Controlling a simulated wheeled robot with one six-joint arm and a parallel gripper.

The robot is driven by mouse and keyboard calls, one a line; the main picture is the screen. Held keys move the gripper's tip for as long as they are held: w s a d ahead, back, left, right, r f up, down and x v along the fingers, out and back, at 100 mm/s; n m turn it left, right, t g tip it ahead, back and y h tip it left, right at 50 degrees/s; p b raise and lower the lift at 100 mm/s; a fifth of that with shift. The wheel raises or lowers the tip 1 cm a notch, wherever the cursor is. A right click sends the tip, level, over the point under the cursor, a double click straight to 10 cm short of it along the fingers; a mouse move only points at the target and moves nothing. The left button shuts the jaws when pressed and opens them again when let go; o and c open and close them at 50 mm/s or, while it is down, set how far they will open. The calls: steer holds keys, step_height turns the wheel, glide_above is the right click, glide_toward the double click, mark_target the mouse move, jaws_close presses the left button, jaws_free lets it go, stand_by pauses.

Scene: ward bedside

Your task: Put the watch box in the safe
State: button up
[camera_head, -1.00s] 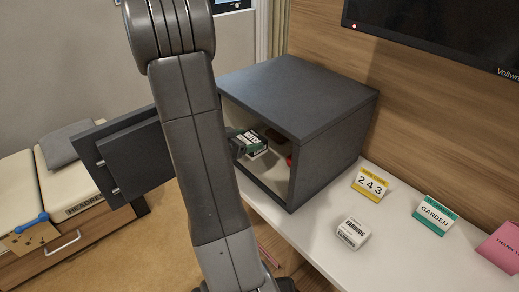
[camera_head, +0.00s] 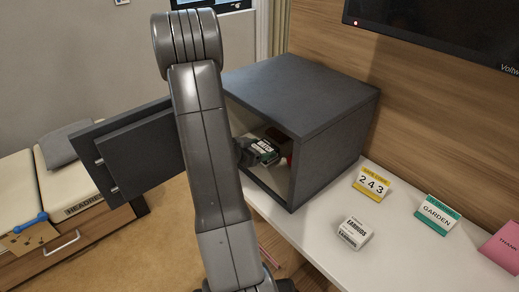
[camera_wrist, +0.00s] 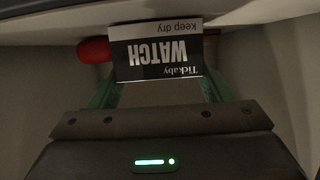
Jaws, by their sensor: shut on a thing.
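The watch box (camera_wrist: 157,52), with a black and white label reading "Tickaby WATCH keep dry", is upside down in the wrist view. My gripper (camera_wrist: 158,88) is shut on it, with green fingers on either side. In the head view the watch box (camera_head: 265,150) shows small, inside the open dark grey safe (camera_head: 305,85). My gripper (camera_head: 245,152) reaches into the safe's opening and is partly hidden by my arm. I cannot tell whether the box touches the safe's floor. The safe door (camera_head: 140,150) stands open to the left.
A red thing (camera_wrist: 94,50) lies in the safe behind the box. On the white shelf (camera_head: 320,225) stand an earbuds box (camera_head: 354,233), a yellow "243" card (camera_head: 372,187) and a green "GARDEN" card (camera_head: 437,213). A pink card (camera_head: 503,248) is at the right.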

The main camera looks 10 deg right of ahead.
steer(key=shift+f, duration=0.15)
steer(key=o, duration=1.1)
steer(key=shift+a+r, duration=0.1)
steer(key=shift+r, duration=0.15)
steer(key=v, duration=1.1)
steer(key=shift+s+a, duration=0.25)
steer(key=shift+a, duration=0.05)
steer(key=shift+r, duration=0.1)
